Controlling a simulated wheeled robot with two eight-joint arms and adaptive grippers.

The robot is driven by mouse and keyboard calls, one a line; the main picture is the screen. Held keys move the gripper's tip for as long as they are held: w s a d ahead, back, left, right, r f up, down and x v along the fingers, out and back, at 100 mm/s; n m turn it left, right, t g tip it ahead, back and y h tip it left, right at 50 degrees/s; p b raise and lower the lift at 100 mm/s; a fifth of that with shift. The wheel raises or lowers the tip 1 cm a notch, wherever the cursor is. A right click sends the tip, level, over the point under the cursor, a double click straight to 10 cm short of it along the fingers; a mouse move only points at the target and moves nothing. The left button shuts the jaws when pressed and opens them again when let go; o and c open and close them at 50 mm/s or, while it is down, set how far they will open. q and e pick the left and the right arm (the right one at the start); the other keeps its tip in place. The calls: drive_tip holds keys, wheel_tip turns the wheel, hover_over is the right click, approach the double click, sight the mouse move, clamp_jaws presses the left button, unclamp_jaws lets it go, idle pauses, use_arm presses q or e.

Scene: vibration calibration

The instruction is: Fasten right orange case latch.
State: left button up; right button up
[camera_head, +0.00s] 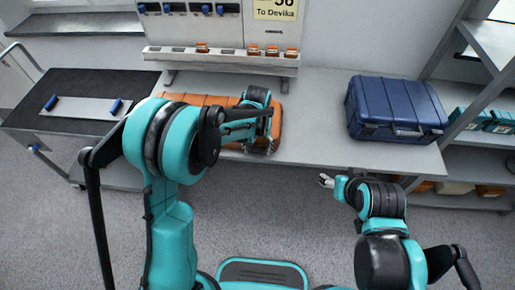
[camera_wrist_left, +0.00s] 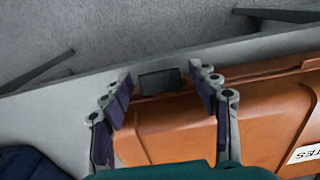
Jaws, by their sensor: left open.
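The orange case (camera_head: 276,124) lies on the grey workbench, partly hidden behind my left arm. It also fills the right part of the left wrist view (camera_wrist_left: 265,125). A dark rectangular latch (camera_wrist_left: 161,81) is at the case's front edge; I cannot tell whether it is fastened. My left gripper (camera_head: 262,146) is over the front right part of the case. In the left wrist view its open fingers (camera_wrist_left: 161,77) stand on either side of the latch, with nothing gripped. My right gripper (camera_head: 327,181) is in front of the bench, away from the case; its finger opening is unclear.
A blue case (camera_head: 397,105) stands on the bench (camera_head: 318,125) to the right, with clear bench between the cases. A panel (camera_head: 222,58) with a small rack stands behind. A dark-topped cart (camera_head: 85,88) is at left, shelves (camera_head: 490,100) at right.

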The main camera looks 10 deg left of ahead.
use_arm(q)
drive_tip(key=c, duration=1.2)
drive_tip(key=shift+o, duration=0.2)
drive_tip(key=shift+w+r+g, duration=0.1)
drive_tip(key=shift+w+g, duration=0.15)
drive_tip(key=shift+g, duration=0.45)
drive_tip(key=o, duration=1.2)
drive_tip(key=shift+c, duration=0.2)
wheel_tip(320, 180, up, 12)
drive_tip(key=w, duration=0.1)
drive_tip(key=shift+w, duration=0.2)
